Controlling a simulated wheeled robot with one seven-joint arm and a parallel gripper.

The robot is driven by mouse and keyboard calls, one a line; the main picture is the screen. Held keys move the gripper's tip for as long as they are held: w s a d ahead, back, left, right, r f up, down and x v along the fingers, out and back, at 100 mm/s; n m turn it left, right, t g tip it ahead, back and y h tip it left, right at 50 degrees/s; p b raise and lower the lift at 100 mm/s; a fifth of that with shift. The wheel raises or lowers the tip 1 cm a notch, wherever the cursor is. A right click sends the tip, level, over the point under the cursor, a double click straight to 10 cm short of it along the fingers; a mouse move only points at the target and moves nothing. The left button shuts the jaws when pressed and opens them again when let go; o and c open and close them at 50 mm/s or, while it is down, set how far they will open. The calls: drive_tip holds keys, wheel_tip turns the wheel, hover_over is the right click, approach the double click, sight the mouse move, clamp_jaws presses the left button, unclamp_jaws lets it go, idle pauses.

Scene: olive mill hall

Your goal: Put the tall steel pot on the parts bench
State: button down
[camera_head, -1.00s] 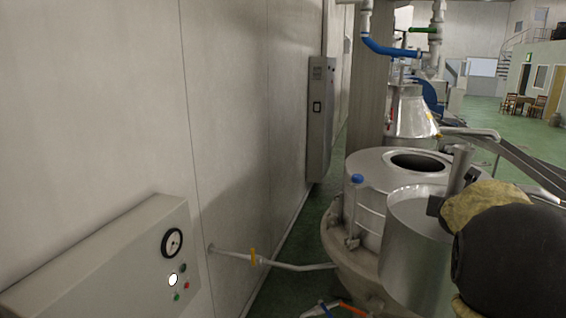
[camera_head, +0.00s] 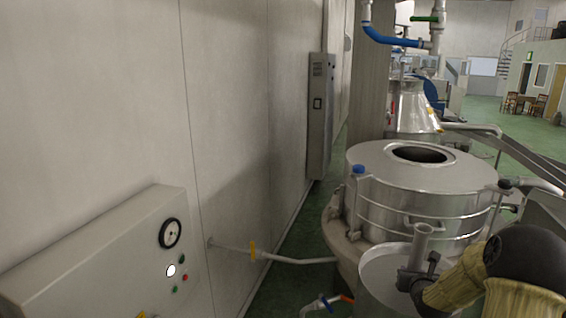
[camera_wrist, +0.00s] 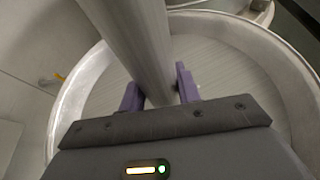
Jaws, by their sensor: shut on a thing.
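I cannot make out a parts bench.
A large steel vat (camera_head: 400,190) with a round opening stands just behind the pot. A grey control box (camera_head: 110,260) with a gauge juts from the wall at left. A thin pipe (camera_head: 290,260) runs from the wall. Green floor shows between wall and vat.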

drive_tip(key=s+a+f+n+y+b, duration=0.1)
drive_tip(key=a+f, duration=0.1)
drive_tip(key=f, duration=0.6)
drive_tip(key=s+a+f+n+y+b, duration=0.1)
drive_tip(key=s+a+f, duration=0.1)
drive_tip(key=f, duration=0.6)
drive_tip(key=s+a+f+n+y+b, duration=0.1)
drive_tip(key=a+f, duration=0.3)
drive_tip(key=f, duration=0.4)
drive_tip(key=shift+s+a+f+y+b, duration=0.2)
drive_tip(key=shift+s+y+b, duration=0.3)
drive_tip(key=shift+s, duration=0.2)
drive_tip(key=s+a+f+b, duration=0.2)
drive_tip(key=a, duration=0.5)
drive_tip(key=s+a+f+b, duration=0.3)
drive_tip(key=a, duration=0.3)
drive_tip(key=shift+a+h+b, duration=0.3)
drive_tip(key=shift+a+h, duration=0.05)
drive_tip(key=shift+h, duration=0.05)
drive_tip(key=shift+f, duration=0.1)
